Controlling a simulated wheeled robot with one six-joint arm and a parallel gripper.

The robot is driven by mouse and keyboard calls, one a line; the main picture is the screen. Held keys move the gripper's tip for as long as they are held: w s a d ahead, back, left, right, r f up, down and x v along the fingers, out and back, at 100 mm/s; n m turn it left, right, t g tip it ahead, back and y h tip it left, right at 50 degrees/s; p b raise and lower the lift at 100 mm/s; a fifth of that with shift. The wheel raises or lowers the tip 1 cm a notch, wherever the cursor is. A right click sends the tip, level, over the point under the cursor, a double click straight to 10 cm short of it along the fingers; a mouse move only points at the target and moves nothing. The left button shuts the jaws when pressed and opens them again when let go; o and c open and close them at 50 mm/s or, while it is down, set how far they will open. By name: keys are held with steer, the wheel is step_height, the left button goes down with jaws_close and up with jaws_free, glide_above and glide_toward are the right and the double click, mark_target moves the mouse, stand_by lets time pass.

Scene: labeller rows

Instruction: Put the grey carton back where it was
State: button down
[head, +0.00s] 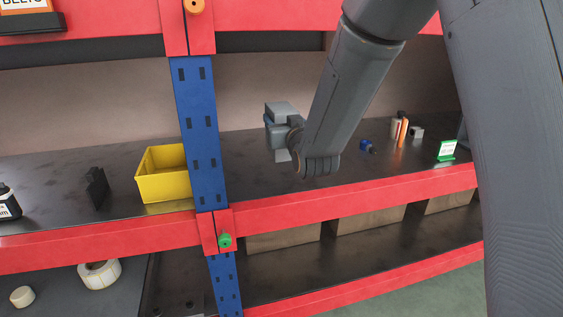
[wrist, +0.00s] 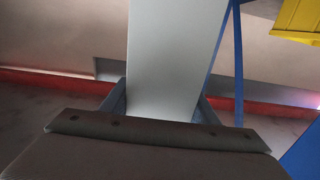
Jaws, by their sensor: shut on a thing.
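The grey carton (head: 281,110) is held up above the dark shelf in the head view, left of my forearm. It fills the upper middle of the wrist view (wrist: 175,60) as a pale grey slab between the fingers. My gripper (wrist: 162,100) is shut on it, with one blue-grey finger on either side. In the head view my wrist hides part of the carton and most of the fingers. I cannot tell from the frames where the carton stood before.
A yellow bin (head: 163,188) stands left of the blue upright (head: 201,130). Right of my arm are a blue item (head: 367,145), an orange item (head: 403,131) and a green-framed sign (head: 446,149). The red shelf edge (head: 300,212) runs in front. Shelf between upright and blue item looks clear.

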steer(key=shift+f+p, duration=1.45)
steer(key=shift+f, duration=2.95)
steer(key=shift+f, duration=0.2)
steer(key=c, duration=0.7)
jaws_free()
steer(key=shift+d, duration=0.1)
steer(key=shift+r, duration=0.15)
steer(key=b+v, duration=0.5)
steer(key=v, duration=0.7)
steer(key=shift+s, duration=0.15)
